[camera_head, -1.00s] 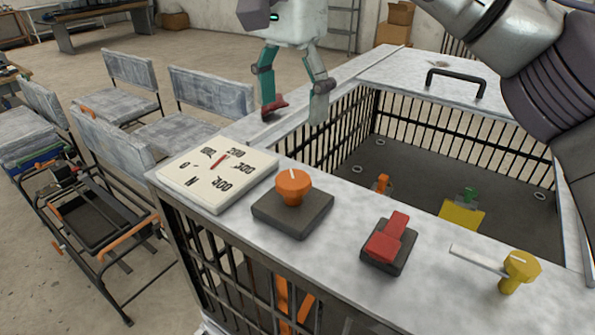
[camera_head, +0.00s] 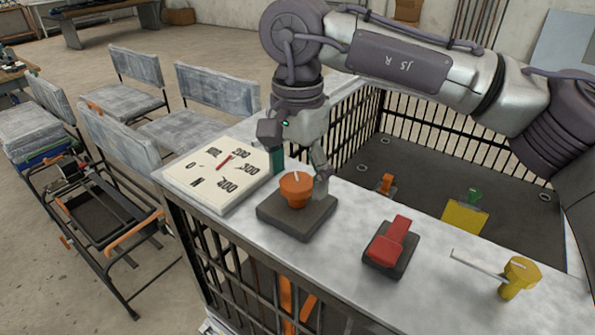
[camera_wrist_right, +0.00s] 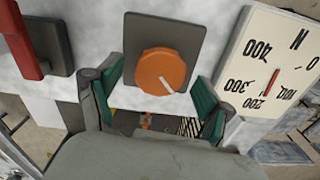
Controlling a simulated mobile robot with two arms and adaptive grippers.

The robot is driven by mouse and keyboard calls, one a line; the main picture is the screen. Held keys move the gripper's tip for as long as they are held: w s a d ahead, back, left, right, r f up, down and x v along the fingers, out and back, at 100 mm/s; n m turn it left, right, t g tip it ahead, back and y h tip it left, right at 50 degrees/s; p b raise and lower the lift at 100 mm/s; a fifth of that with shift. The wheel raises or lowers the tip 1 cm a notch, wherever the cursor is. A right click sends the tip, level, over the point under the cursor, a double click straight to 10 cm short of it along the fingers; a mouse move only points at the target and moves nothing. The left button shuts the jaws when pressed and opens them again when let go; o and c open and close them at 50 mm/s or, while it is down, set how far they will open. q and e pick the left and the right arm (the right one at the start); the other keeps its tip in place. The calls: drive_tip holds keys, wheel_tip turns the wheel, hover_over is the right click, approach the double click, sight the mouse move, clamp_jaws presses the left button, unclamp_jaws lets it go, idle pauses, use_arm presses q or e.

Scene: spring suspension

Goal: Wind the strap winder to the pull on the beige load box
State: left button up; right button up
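The strap winder, an orange knob (camera_head: 296,190) with a white line on a dark square base (camera_head: 297,219), stands on the grey ledge. In the right wrist view the knob (camera_wrist_right: 161,72) is ahead, between the fingers. The beige load box (camera_head: 211,192), a flat panel with a scale up to 400 N and a red pointer (camera_head: 224,162), lies left of it; it shows at right in the wrist view (camera_wrist_right: 246,52). My right gripper (camera_head: 300,171) is open, with its green-padded fingers on either side of the knob. Contact cannot be told. My left gripper is not in view.
A red switch (camera_head: 389,244) on a dark base and a yellow knob with a pale lever (camera_head: 517,277) stand right along the ledge (camera_head: 440,278). Behind is a barred enclosure floor (camera_head: 420,170) with small orange and green items. Grey chairs (camera_head: 215,95) stand at left.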

drive_tip(key=c, duration=1.1)
drive_tip(key=shift+f+m+b, duration=0.15)
drive_tip(key=shift+m+b, duration=0.25)
drive_tip(key=shift+b, duration=0.1)
drive_tip(key=shift+m+b, duration=0.3)
drive_tip(key=shift+m, duration=0.3)
drive_tip(key=shift+r, duration=0.2)
drive_tip(key=o, duration=1.2)
